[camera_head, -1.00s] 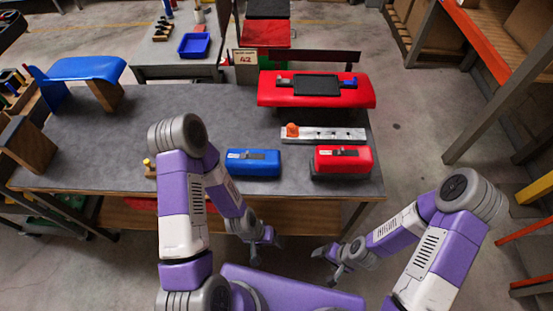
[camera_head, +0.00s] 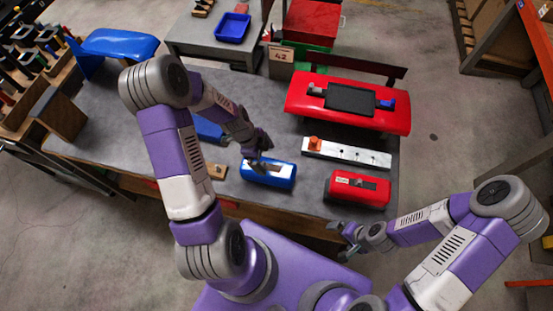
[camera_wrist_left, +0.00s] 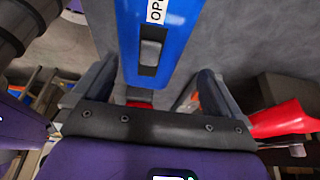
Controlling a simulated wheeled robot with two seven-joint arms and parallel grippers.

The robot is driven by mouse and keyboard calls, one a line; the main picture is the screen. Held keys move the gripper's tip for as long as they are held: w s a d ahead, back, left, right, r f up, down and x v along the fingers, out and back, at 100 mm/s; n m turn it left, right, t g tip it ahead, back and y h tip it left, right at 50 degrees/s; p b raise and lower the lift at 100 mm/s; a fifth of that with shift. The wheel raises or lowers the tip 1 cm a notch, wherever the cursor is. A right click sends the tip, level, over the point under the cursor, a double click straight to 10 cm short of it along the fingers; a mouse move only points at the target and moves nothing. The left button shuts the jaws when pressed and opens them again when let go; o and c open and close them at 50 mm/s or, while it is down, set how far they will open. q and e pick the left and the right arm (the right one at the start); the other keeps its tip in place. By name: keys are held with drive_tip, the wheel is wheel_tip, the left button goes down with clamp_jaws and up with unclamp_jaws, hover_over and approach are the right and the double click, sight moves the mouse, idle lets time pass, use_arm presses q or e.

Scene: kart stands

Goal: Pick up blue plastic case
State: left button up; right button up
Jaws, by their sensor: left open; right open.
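The blue plastic case (camera_head: 268,177) lies on the grey workbench near its front edge. In the left wrist view the case (camera_wrist_left: 160,70) shows its dark latch and part of a white label. My left gripper (camera_head: 263,163) is open just over the case in the head view. In the left wrist view its two fingers (camera_wrist_left: 153,92) are spread apart, one toward each side of the case; I cannot tell whether they touch it. My right gripper (camera_head: 345,236) is open and empty in front of the bench.
A red case (camera_head: 358,188) lies to the right of the blue one. A metal strip with an orange knob (camera_head: 345,153) and a red stand (camera_head: 390,118) are behind. Another blue object (camera_head: 208,130) is partly hidden by my left arm. The grey bench (camera_head: 250,98) has bare room behind.

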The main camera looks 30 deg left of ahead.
sight(268, 167)
use_arm(q)
drive_tip(key=shift+s+d+f, duration=0.25)
drive_tip(key=shift+s+f, duration=0.15)
drive_tip(key=shift+s, duration=0.05)
drive_tip(key=shift+s+d+f, duration=0.2)
drive_tip(key=shift+s+f, duration=0.15)
drive_tip(key=shift+s, duration=0.1)
drive_tip(key=x, duration=0.4)
drive_tip(key=shift+w+f, duration=0.2)
drive_tip(key=shift+w, duration=0.05)
drive_tip(key=shift+d+f, duration=0.1)
drive_tip(key=shift+f, duration=0.3)
drive_tip(key=shift+w, duration=0.1)
use_arm(e)
drive_tip(key=shift+s+r, duration=0.45)
drive_tip(key=shift+s, duration=0.2)
use_arm(q)
drive_tip(key=c, duration=1.7)
